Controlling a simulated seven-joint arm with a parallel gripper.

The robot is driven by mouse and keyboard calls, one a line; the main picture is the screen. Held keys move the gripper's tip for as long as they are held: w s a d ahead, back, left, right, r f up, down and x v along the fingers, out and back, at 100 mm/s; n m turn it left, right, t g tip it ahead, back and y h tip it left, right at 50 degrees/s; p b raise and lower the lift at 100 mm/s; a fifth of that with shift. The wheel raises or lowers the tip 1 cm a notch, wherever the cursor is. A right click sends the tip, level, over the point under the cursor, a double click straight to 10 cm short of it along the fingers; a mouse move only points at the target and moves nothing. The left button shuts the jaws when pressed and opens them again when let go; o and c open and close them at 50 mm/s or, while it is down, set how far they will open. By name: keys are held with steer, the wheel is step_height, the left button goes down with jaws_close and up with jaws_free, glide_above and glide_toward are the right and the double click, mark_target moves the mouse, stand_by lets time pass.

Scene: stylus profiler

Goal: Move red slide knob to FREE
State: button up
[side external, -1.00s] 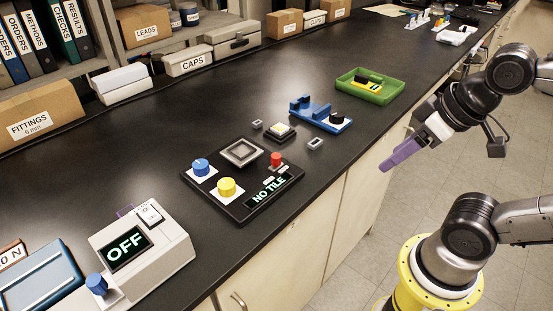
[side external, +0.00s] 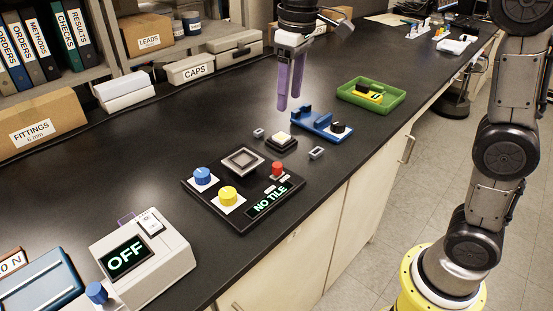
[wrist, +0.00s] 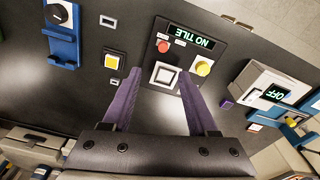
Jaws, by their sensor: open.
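The red slide knob (side external: 277,169) stands on the right part of a dark panel (side external: 222,206), next to small light labels too small to read. The panel's display (side external: 268,201) reads NO TILE. In the wrist view the red knob (wrist: 163,46) shows beyond my fingers, near the panel's left edge.
The panel also bears a blue knob (side external: 202,176), a yellow knob (side external: 228,196) and a square recess (side external: 243,162). A yellow-white button (side external: 282,140), a blue fixture (side external: 322,125) and a green tray (side external: 371,96) stand to the right. A grey box (side external: 145,262) reading OFF stands left.

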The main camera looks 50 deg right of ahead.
mark_target(277, 164)
steer(key=shift+g, duration=0.5)
steer(key=f, duration=0.6)
steer(key=w+f, duration=0.1)
steer(key=f, duration=0.4)
steer(key=w+a+f, duration=0.1)
steer(key=f, duration=0.5)
steer(key=shift+w+a+f, duration=0.1)
steer(key=shift+w+f, duration=0.05)
steer(key=shift+f, duration=0.15)
jaws_close()
